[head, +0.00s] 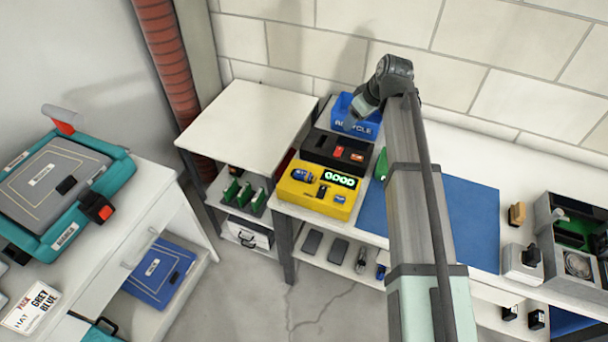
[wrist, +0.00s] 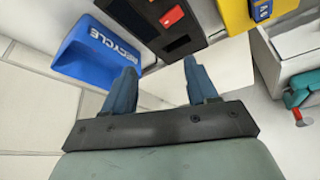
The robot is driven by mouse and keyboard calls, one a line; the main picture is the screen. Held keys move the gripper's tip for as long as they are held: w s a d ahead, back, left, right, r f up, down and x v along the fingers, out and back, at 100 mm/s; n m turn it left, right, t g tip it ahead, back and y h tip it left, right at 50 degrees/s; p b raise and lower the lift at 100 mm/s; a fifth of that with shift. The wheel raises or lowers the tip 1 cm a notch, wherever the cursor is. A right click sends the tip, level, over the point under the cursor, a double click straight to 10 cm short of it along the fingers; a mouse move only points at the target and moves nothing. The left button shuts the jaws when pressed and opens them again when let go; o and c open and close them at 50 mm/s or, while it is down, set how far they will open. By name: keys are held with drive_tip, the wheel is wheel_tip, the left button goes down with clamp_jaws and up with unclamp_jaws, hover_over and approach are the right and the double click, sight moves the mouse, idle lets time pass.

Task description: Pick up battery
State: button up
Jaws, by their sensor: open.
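A yellow unit (head: 315,208) on the table in the head view holds a row of green lights and small blue items that look like batteries, one at its left (head: 302,175) and one at its right (head: 340,199). A blue piece (wrist: 262,10) on the yellow unit shows at the top of the wrist view, partly cut off. My gripper (wrist: 160,72) is open and empty, its two blue fingers apart. In the head view my gripper (head: 354,119) hangs over the blue RECYCLE bin, behind the yellow unit and apart from it.
The blue RECYCLE bin (wrist: 92,50) and a black box (wrist: 148,18) with a red part lie close to my fingers. A green item (head: 382,165) stands right of the yellow unit. A flat blue mat (head: 470,225) lies clear to the right. A white side table (head: 247,115) is at left.

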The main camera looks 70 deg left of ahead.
drive_tip(key=s+d+r+n+t+h, duration=0.15)
drive_tip(key=s+n+h, duration=0.3)
drive_tip(key=s, duration=1.35)
hover_over(301, 173)
drive_tip(key=shift+n, duration=0.45)
wheel_tip(301, 173, down, 8)
drive_tip(key=shift+s+a+r, duration=0.15)
drive_tip(key=shift+r, duration=0.05)
drive_tip(key=shift+w+f, duration=0.2)
drive_tip(key=shift+f, duration=2.5)
drive_tip(key=shift+c, duration=0.5)
clamp_jaws()
